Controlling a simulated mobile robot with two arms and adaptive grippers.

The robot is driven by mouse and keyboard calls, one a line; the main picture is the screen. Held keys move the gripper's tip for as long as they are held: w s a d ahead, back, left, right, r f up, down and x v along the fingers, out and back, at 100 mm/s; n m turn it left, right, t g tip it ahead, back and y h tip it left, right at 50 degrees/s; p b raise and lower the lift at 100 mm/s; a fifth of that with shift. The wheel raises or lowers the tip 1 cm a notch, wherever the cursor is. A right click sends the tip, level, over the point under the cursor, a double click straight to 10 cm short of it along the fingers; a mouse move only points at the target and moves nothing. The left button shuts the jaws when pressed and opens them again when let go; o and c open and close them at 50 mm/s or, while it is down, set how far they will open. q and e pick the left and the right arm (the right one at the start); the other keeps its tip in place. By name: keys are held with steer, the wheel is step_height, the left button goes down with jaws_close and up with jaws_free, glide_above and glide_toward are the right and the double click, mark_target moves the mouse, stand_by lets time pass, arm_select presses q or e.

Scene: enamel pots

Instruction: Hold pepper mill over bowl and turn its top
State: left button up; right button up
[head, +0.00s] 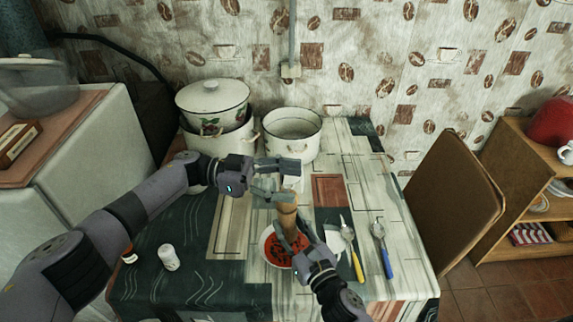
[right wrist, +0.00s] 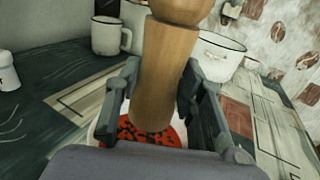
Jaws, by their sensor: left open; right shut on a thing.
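The wooden pepper mill (head: 287,218) is held above the bowl (head: 264,255) of red food with dark bits. My right gripper (head: 290,236) is shut on the mill's lower body, and the mill leans slightly. In the right wrist view the mill (right wrist: 165,75) stands between the two fingers, with the red-filled bowl (right wrist: 150,138) behind its lower end; its top is cut off by the frame edge. My left gripper (head: 293,183) is open by the mill's top, its lower finger overlapping the top in the head view. I cannot tell whether they touch.
A lidded enamel pot (head: 213,105) and an open white pot (head: 292,132) stand at the table's back. A white shaker (head: 169,257) is at left. Spoons with yellow (head: 356,262) and blue (head: 386,262) handles lie right of the bowl. A white mug (right wrist: 106,36) shows in the right wrist view.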

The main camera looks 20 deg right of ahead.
arm_select(q)
steer(key=shift+r, duration=2.4)
steer(key=shift+o, duration=0.2)
steer(key=shift+d, duration=0.1)
